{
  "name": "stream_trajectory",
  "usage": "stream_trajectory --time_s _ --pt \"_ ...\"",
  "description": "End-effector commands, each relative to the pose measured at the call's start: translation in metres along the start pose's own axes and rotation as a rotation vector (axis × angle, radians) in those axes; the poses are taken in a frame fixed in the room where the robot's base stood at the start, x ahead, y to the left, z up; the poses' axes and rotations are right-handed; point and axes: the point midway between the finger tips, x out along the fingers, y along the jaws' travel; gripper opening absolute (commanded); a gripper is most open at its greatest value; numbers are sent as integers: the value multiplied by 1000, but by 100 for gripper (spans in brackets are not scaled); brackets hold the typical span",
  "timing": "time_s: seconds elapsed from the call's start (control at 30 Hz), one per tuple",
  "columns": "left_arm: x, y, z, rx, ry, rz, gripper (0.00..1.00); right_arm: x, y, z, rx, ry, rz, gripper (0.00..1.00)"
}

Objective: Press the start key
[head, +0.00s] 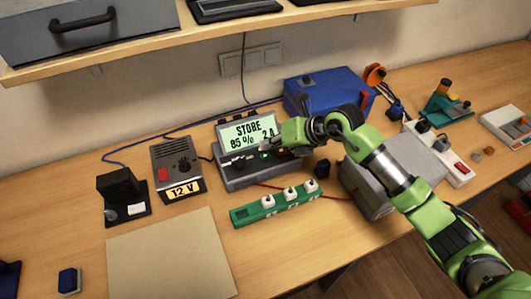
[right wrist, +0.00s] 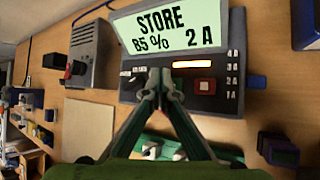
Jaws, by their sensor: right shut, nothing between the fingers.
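The grey charger (head: 233,176) stands at the back of the bench. Its lit display (head: 247,132) reads STORE, 85 % and 2 A, and the right wrist view shows the same text on the display (right wrist: 165,25). In the right wrist view the fingers hide the panel there; contact cannot be told. My left gripper is not in view.
A 12 V supply (head: 177,165) stands left of the charger. A shelf (head: 200,45) overhangs the back.

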Motion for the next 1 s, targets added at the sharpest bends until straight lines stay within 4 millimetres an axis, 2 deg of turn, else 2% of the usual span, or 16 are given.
stream_trajectory --time_s 0.03,0.33,1.0 --pt "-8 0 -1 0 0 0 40 -7 5 5 -1 -1 0 0" --pt "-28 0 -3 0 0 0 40 -27 19 19 -1 0 0 0" --pt "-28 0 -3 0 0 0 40 -27 20 20 -1 0 0 0"
